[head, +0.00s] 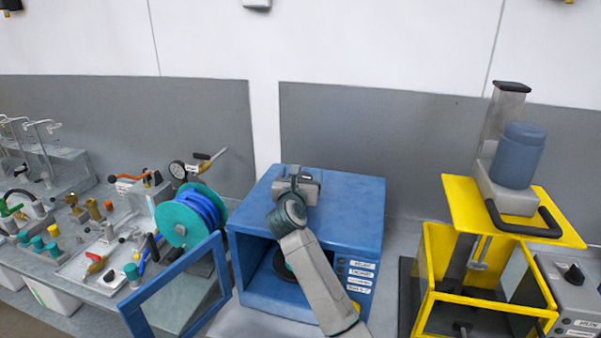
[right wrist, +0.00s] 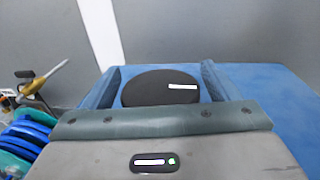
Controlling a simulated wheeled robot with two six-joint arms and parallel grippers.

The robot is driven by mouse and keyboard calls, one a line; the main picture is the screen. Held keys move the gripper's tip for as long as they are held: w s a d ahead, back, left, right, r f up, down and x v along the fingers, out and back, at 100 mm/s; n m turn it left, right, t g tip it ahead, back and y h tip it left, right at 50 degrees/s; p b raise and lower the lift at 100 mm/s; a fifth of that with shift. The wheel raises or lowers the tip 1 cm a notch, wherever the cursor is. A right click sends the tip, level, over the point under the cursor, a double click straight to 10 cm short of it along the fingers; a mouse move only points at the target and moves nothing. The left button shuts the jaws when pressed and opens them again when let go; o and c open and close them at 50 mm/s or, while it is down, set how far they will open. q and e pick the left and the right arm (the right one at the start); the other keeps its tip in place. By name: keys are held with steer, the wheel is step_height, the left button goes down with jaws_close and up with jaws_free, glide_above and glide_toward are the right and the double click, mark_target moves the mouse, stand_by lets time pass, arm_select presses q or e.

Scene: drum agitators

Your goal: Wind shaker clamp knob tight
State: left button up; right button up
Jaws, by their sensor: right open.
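The blue shaker cabinet (head: 345,200) stands on the bench in the middle of the head view, its framed door (head: 165,310) swung open to the left. My right gripper (head: 298,178) is above the cabinet's top, its arm reaching up across the front. In the right wrist view, a round black knob (right wrist: 150,92) with a white mark lies between the two spread fingers (right wrist: 160,76). The fingers flank it with small gaps; contact cannot be told. The knob's lower edge is hidden by the gripper body. A dark round part (head: 284,264) shows inside the cabinet. My left gripper is out of view.
A teal and blue hose reel (head: 187,222) stands left of the cabinet, near the open door. A yellow frame machine (head: 462,200) holding a blue-grey drum (head: 518,155) stands at the right. Valves and fittings crowd the left bench. Space above the cabinet is free.

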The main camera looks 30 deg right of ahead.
steer(key=c, duration=1)
steer(key=shift+o, duration=0.2)
steer(key=m+g+h+b, duration=0.1)
steer(key=b, duration=0.1)
steer(key=m+g+h+b, duration=0.1)
steer(key=b, duration=0.1)
steer(key=shift+s+d+f+g+h, duration=0.1)
steer(key=shift+d+f+g+h, duration=0.05)
steer(key=shift+f+g+h, duration=0.2)
steer(key=shift+s+r+m+g+b, duration=0.1)
steer(key=shift+r+m+g+b, duration=0.15)
steer(key=shift+m+g+b, duration=0.25)
steer(key=shift+r, duration=0.1)
steer(key=o, duration=1)
steer(key=shift+c, duration=0.2)
